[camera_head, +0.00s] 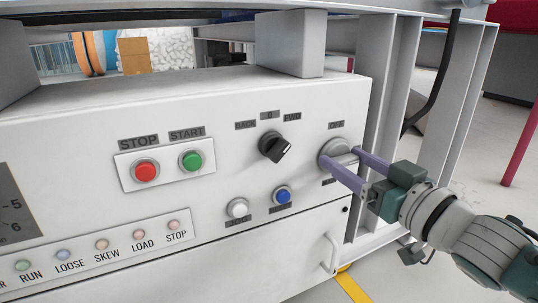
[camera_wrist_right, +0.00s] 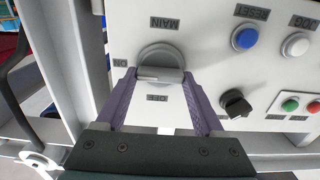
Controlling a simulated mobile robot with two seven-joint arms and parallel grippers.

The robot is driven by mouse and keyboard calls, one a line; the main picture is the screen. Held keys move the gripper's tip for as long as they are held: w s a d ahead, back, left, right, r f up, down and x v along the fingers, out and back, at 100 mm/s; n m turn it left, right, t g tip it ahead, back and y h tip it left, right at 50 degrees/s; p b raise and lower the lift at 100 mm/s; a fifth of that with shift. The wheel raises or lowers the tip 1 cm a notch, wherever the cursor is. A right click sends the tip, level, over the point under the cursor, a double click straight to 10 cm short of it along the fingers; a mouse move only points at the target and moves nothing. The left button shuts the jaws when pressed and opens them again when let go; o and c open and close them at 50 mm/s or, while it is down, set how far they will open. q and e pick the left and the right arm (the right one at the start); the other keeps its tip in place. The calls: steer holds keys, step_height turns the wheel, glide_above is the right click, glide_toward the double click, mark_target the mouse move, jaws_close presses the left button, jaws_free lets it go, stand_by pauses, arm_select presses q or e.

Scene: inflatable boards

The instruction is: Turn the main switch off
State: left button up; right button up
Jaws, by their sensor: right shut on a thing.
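The main switch (camera_head: 332,147) is a round grey knob with a raised bar handle, at the right end of the white control panel. An OFF label (camera_head: 336,125) sits above it. In the wrist view, the main switch (camera_wrist_right: 160,55) appears upside down, with MAIN, ON and OFF labels around it. Its bar lies crosswise, in line with the ON label (camera_wrist_right: 120,62) and not with OFF (camera_wrist_right: 157,98). My right gripper (camera_head: 340,156) has its two purple fingers at either end of the bar, shut on it; the wrist view shows this gripper too (camera_wrist_right: 159,75). My left gripper is out of view.
A black selector knob (camera_head: 274,147), a blue button (camera_head: 282,194) and a white button (camera_head: 238,208) are close left of the switch. Red STOP (camera_head: 145,171) and green START (camera_head: 191,159) buttons are farther left. Grey frame posts (camera_head: 430,100) stand right of the panel.

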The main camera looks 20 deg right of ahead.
steer(key=shift+n, duration=0.3)
steer(key=n+p, duration=0.1)
steer(key=n, duration=0.2)
steer(key=shift+a+n, duration=0.1)
steer(key=shift+n, duration=0.2)
steer(key=n, duration=0.9)
steer(key=shift+a+f, duration=0.15)
steer(key=n, duration=0.4)
steer(key=shift+f+n+b, duration=0.1)
steer(key=shift+n+b, duration=0.3)
steer(key=o, duration=1.4)
